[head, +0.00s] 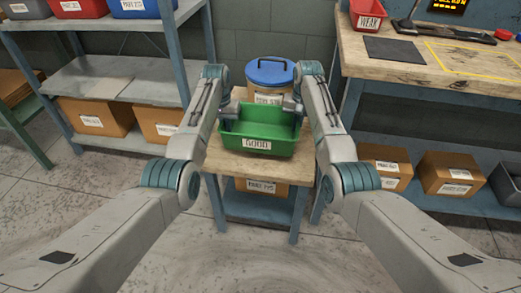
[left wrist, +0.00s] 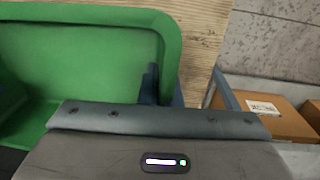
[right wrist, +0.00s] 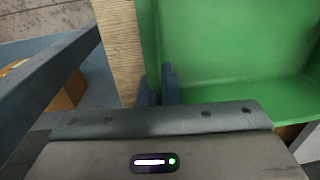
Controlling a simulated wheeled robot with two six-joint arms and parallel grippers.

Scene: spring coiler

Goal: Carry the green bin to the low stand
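The green bin (head: 258,129), labelled GOOD, is upright over the wooden top of the low stand (head: 235,166). I cannot tell whether it rests on the top or hangs just above it. My left gripper (head: 231,108) is at the bin's left end; in the left wrist view its fingers (left wrist: 162,88) sit on either side of the wall, close together. My right gripper (head: 293,104) is at the right end; in the right wrist view its fingers (right wrist: 157,86) straddle that wall the same way. The bin's far side is partly hidden.
A tub with a blue lid (head: 269,71) stands just behind the bin. A carton (head: 262,187) sits on the stand's lower shelf. Shelving (head: 115,78) stands at left and a workbench (head: 400,64) at right, with a red bin (head: 368,14). The floor in front is clear.

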